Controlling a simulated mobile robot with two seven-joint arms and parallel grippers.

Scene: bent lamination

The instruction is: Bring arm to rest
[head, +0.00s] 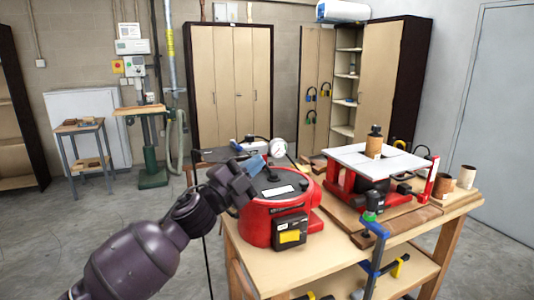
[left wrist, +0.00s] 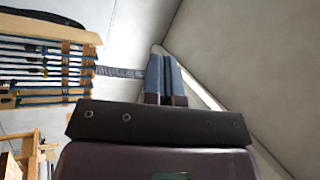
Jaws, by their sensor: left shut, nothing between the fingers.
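My left arm comes in from the lower left in the head view. Its gripper (head: 254,163) is raised in front of the red round machine (head: 268,218) on the workbench, pointing up and to the right. In the left wrist view the two blue-grey fingers (left wrist: 161,78) lie side by side, shut with nothing held. Whether the gripper touches the machine cannot be told, but it looks apart from it. My right gripper is in neither view.
The wooden workbench (head: 262,272) also bears a red machine with a white table (head: 374,160), a blue clamp (head: 376,245) and brown cups (head: 466,177). Cabinets (head: 229,85) stand behind. A drill press (head: 151,150) is at the left. Grey floor (head: 60,230) is clear on the left.

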